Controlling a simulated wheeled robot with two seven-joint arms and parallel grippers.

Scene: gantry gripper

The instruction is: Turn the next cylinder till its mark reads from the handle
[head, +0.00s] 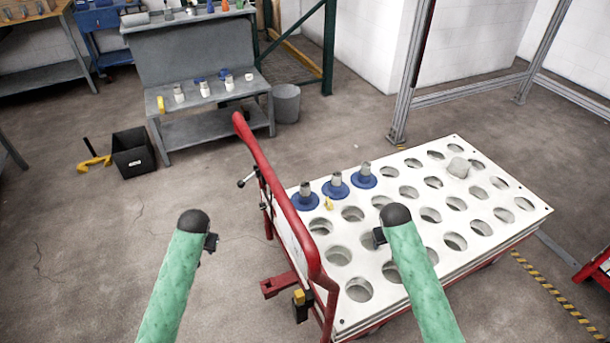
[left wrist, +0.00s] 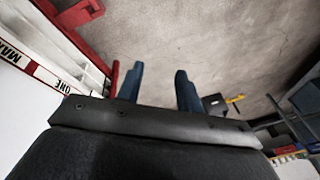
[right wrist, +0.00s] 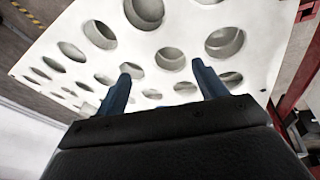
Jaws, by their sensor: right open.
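Three grey cylinders stand in blue collars along the far left edge of a white holed cart top (head: 405,290): the left one (head: 306,188), the middle one (head: 337,179) and the right one (head: 365,168). I cannot read a mark on any of them. The cart's red handle (head: 275,180) runs along its left side. My right gripper (head: 379,237) is over the holed top, nearer than the cylinders; its fingers are apart and empty in the right wrist view (right wrist: 161,70). My left gripper (head: 210,243) is left of the handle; its fingers are apart and empty in its wrist view (left wrist: 159,72).
A pale rounded piece (head: 458,167) sits at the far right of the top. A small yellow piece (head: 328,203) is by the collars. A grey bench (head: 215,100) with more cylinders, a black bin (head: 133,155) and a grey bucket (head: 286,103) stand behind. The floor left is mostly clear.

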